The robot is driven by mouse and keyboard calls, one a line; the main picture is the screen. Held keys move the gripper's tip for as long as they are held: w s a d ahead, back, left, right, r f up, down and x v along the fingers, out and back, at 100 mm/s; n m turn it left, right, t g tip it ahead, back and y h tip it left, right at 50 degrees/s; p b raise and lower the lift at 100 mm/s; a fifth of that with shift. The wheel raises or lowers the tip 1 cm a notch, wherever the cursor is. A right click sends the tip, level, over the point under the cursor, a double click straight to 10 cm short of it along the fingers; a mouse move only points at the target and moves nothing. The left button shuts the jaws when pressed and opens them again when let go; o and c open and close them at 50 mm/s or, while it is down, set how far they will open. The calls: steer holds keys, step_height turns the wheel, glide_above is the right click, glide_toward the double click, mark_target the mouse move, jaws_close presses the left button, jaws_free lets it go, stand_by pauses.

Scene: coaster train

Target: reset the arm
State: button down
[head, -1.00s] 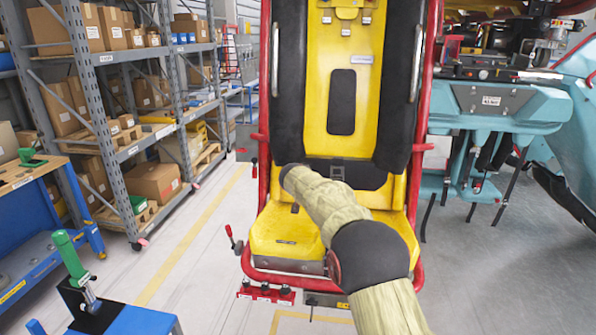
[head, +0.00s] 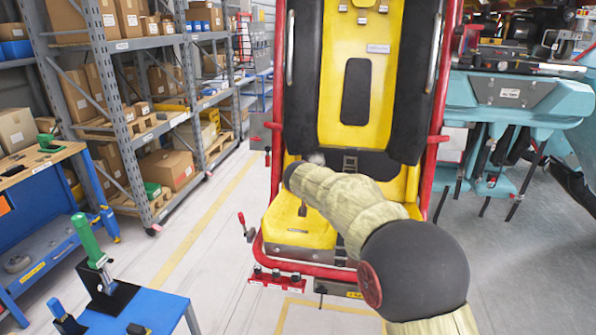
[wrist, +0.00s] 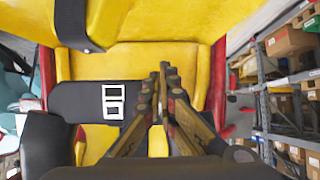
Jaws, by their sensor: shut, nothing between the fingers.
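In the wrist view my gripper (wrist: 163,70) is shut and empty, its two fingertips together in front of the yellow seat (wrist: 140,66). In the head view my arm reaches forward over the yellow and black coaster seat (head: 292,226), and the arm hides part of its cushion. The seat has a red tube frame (head: 448,90) and black padded side bolsters. A black strap with a pale buckle (wrist: 113,102) shows in the wrist view, left of the fingers.
Grey shelving (head: 115,90) with cardboard boxes stands at the left. A blue workbench (head: 45,240) is at the far left, and a blue stand with a green-handled clamp (head: 88,240) is in the lower left. Teal machinery (head: 525,105) is at the right.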

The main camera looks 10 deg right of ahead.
steer(key=s+d+f+n+g, duration=0.15)
steer(key=s+f, duration=0.25)
steer(key=s, duration=0.4)
steer(key=s+f+n+g, duration=0.2)
steer(key=s+f+g, duration=0.15)
steer(key=s, duration=0.45)
steer(key=s+r+y, duration=0.1)
steer(key=s+r, duration=0.2)
steer(key=s, duration=1.6)
steer(key=s+r+y, duration=0.2)
steer(key=s+r, duration=0.1)
steer(key=s, duration=1.6)
steer(key=shift+s+a+r+t+y, duration=0.15)
steer(key=shift+s+r+t+y, duration=0.15)
steer(key=shift+s, duration=0.1)
